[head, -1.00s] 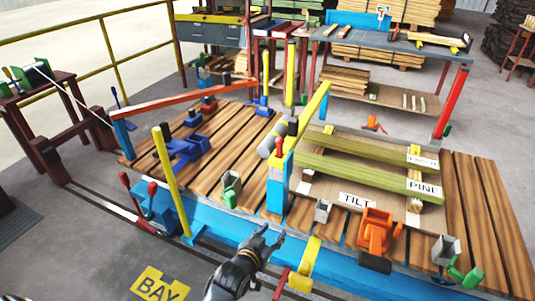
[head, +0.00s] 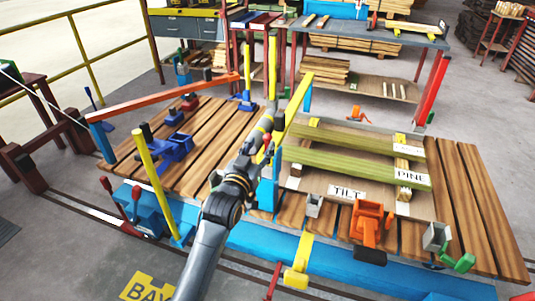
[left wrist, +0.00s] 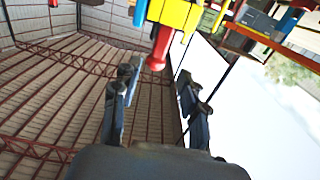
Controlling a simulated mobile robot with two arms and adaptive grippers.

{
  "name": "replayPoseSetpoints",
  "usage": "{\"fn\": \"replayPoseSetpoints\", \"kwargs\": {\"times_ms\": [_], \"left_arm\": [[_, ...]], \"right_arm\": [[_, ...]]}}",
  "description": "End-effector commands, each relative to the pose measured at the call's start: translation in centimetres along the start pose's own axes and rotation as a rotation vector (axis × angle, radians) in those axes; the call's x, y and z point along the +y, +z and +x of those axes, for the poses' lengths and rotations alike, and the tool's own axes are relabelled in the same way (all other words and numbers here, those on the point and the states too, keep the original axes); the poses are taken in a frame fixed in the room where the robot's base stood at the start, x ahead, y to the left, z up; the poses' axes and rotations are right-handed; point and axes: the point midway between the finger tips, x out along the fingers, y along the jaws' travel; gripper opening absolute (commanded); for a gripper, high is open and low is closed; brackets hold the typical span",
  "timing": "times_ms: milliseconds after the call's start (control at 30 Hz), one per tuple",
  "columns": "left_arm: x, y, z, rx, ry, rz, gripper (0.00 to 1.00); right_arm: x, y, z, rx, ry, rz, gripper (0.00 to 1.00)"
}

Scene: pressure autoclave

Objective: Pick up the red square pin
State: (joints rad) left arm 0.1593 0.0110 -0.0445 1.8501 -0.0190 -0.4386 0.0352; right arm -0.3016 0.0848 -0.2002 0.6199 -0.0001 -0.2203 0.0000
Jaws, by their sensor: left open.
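The red square pin (left wrist: 160,48) shows in the left wrist view as a short red piece with a rounded end, sticking out beside a yellow part (left wrist: 175,14). In the head view a small bit of red (head: 267,140) shows at the top of the blue post (head: 266,190), largely behind my gripper. My left gripper (left wrist: 155,80) is open. Its fingers lie to either side of the pin's end in the left wrist view, with no contact visible. In the head view it (head: 256,148) is at the post's top. My right gripper is not in view.
A yellow arm (head: 298,100) slopes up from the blue post. Green beams (head: 350,165) lie to its right on the slatted table (head: 470,205). An orange clamp (head: 370,222) stands at the front. A yellow upright (head: 155,175) stands left of my arm.

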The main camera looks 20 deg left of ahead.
Motion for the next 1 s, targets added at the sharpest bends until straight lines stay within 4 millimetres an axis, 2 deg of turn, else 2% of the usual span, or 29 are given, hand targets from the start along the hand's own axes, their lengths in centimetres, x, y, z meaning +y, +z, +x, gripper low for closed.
{"fn": "replayPoseSetpoints", "kwargs": {"times_ms": [400,700,767,900,933,1000], "left_arm": [[0.6,-0.1,4.8,0.000,0.000,0.000,0.43],[0.6,0.0,5.2,0.001,-0.001,0.000,0.43],[0.6,0.0,5.2,0.001,-0.001,0.000,0.33],[0.6,0.0,5.2,0.000,-0.001,0.000,0.05],[0.6,0.0,5.2,0.000,-0.001,0.000,0.00],[0.6,0.0,5.2,0.000,-0.001,0.000,0.00]], "right_arm": [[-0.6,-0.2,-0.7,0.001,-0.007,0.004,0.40],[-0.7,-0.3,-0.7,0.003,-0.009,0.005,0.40],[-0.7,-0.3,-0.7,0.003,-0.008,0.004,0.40],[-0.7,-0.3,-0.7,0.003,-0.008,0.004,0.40],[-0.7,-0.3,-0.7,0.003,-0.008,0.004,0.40],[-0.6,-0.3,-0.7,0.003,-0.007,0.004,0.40]]}}
